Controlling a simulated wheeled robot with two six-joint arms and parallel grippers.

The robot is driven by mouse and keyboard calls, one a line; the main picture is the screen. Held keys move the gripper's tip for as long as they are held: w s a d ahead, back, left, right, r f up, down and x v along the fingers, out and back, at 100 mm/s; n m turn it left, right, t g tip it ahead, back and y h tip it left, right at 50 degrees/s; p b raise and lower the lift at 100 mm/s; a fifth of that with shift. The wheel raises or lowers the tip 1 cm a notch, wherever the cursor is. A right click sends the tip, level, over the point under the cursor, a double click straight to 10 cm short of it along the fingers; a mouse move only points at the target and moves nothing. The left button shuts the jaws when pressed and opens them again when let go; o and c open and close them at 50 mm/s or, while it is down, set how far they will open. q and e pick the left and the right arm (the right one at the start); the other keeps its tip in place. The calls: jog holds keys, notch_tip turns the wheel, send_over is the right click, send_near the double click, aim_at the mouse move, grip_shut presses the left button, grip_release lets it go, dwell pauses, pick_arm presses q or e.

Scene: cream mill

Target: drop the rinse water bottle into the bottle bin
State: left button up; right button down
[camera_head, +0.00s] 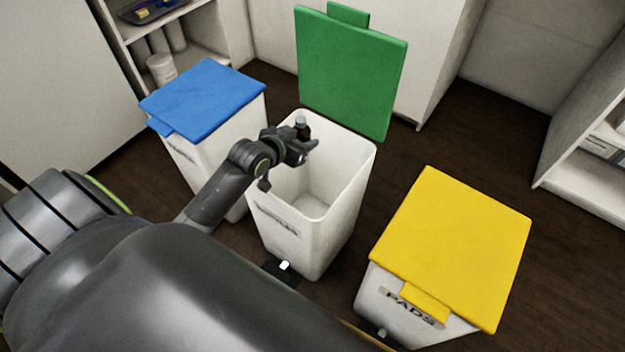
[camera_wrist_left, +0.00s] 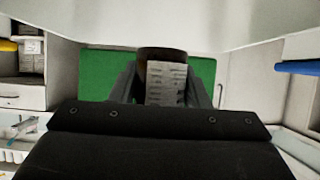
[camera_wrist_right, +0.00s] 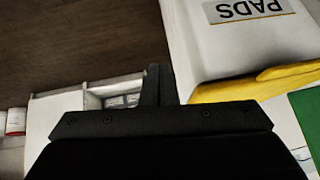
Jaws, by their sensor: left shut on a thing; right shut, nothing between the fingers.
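The white bin (camera_head: 333,238) with its green lid (camera_head: 351,72) standing open is in the middle of the head view, and its visible inside looks empty. My left gripper (camera_head: 304,147) is over the left part of its opening. It is shut on a dark bottle, the rinse water bottle (camera_head: 302,129), largely hidden by the gripper. In the left wrist view the bottle is brown with a pale printed label (camera_wrist_left: 166,82) between the fingers. My right gripper (camera_wrist_right: 159,85) is shut and empty in the right wrist view, near a bin labelled PADS.
A bin with a shut blue lid (camera_head: 204,97) stands to the left. The PADS bin with a shut yellow lid (camera_head: 450,245) stands to the right. Shelves with white containers (camera_head: 161,68) are at the back left. Dark wooden floor (camera_head: 488,115) is clear at the back right.

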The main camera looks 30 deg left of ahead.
pick_arm(q)
jog(key=shift+f, duration=0.15)
pick_arm(e)
jog(key=shift+w+d+r+t, duration=0.1)
jog(key=shift+w+r+t, duration=0.3)
jog(key=shift+w+r, duration=0.15)
pick_arm(q)
jog(key=o, duration=1.1)
jog(key=shift+s, duration=0.1)
pick_arm(e)
jog(key=shift+s, duration=0.15)
pick_arm(q)
jog(key=shift+p+v, duration=2.65)
jog(key=shift+v, duration=5.95)
pick_arm(e)
jog(key=s+f+g, duration=0.5)
jog(key=s+f, duration=0.2)
jog(key=shift+d+f+g, duration=0.15)
jog(key=shift+f+g, duration=0.25)
pick_arm(q)
jog(key=shift+a, duration=0.1)
